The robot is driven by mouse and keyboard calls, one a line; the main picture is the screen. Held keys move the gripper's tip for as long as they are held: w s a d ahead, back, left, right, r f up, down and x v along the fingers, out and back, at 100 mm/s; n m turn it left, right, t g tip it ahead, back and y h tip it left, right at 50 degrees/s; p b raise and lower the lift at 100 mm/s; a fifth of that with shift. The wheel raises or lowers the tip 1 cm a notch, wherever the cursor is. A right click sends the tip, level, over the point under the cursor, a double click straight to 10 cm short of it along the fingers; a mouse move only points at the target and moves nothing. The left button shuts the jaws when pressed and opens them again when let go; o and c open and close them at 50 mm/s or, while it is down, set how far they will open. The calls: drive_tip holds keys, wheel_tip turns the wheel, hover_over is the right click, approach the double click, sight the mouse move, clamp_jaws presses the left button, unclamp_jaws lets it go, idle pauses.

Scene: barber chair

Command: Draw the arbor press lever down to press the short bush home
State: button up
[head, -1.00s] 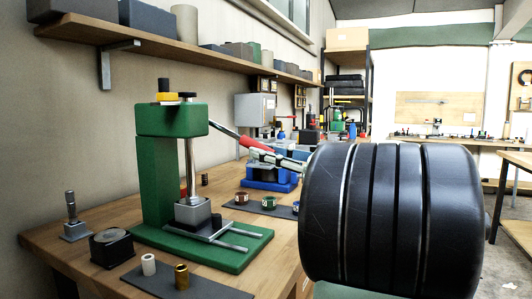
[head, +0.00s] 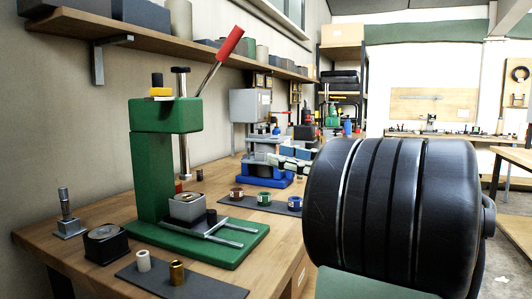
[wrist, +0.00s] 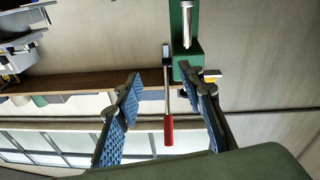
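The green arbor press (head: 152,175) stands on the bench in the head view. Its lever (head: 209,76), with a red grip (head: 230,42), points up and to the right. My gripper (head: 285,162) is right of the press, below the grip, partly hidden by my arm. In the wrist view my gripper (wrist: 165,108) is open and empty; the red grip (wrist: 168,130) appears between its fingers, apart from them.
A dark mat at the front holds a white bush (head: 143,260) and a brass bush (head: 177,272). Red, green and blue-banded rings (head: 264,198) lie on another mat. A blue vise (head: 265,178) stands behind my gripper. A shelf (head: 150,38) runs above the press.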

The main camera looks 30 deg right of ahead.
drive_tip(key=shift+v, duration=2.7)
drive_tip(key=shift+f, duration=0.1)
